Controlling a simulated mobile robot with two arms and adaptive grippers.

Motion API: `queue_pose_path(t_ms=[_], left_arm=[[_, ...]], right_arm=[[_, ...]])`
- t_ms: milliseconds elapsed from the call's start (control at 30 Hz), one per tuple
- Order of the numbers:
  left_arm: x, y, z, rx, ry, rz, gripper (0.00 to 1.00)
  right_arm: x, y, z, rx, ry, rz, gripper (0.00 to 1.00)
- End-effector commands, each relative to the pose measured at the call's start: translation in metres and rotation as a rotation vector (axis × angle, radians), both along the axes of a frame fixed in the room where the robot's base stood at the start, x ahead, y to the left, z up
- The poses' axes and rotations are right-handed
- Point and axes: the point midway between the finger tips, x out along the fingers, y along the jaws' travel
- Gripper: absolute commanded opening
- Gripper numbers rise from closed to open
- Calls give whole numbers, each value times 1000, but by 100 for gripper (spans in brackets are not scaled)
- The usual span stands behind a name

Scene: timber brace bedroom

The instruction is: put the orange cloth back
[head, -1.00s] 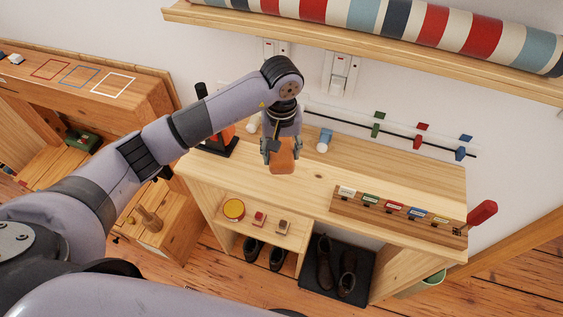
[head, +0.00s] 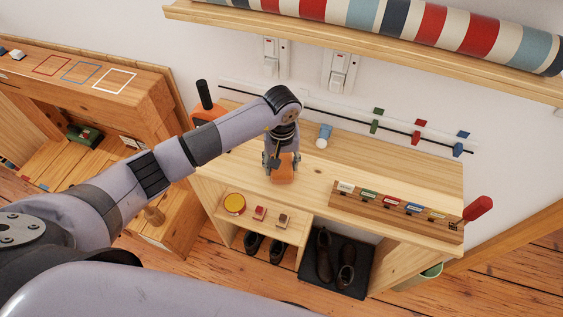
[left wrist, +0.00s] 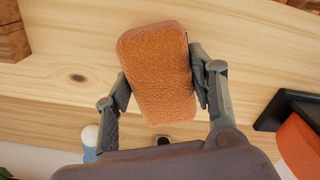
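The orange cloth (head: 284,170) looks like a thick, rounded pad. It is held above the wooden bench top (head: 385,170). My left gripper (head: 281,163) is shut on it from both sides. In the left wrist view the cloth (left wrist: 158,75) sits slightly tilted between the two fingers of the left gripper (left wrist: 160,85). Its face is fully visible there; whether it touches the bench I cannot tell. My right gripper is not in view.
A black-handled orange item (head: 205,112) stands left of the gripper, partly behind my arm. A blue-and-white item (head: 323,137) stands behind right. A labelled wooden rack (head: 390,208) is on the right of the bench. A striped roll (head: 430,28) lies on the shelf above.

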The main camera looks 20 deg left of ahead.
Motion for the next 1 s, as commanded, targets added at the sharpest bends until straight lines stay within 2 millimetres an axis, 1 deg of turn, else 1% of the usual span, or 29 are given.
queue_pose_path(t_ms=[33, 200, 300, 567, 667, 700, 767, 867, 1000], left_arm=[[0, 0, 0, 0, 0, 0, 55], [0, 0, 0, 0, 0, 0, 66], [0, 0, 0, 0, 0, 0, 71], [0, 0, 1, 0, 0, 0, 71], [0, 0, 5, 0, 1, 0, 71], [1, 0, 7, 0, -3, 0, 71], [2, 0, 16, -1, -7, 0, 71], [2, 0, 35, 1, -7, -2, 71], [2, 1, 67, 1, -8, -1, 71]], right_arm=[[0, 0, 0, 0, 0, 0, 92], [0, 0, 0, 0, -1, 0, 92], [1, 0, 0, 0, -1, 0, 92], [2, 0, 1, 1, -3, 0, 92], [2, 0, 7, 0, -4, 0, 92], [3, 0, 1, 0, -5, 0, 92], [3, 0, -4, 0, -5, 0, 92], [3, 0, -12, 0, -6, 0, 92], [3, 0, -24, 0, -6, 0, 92]])
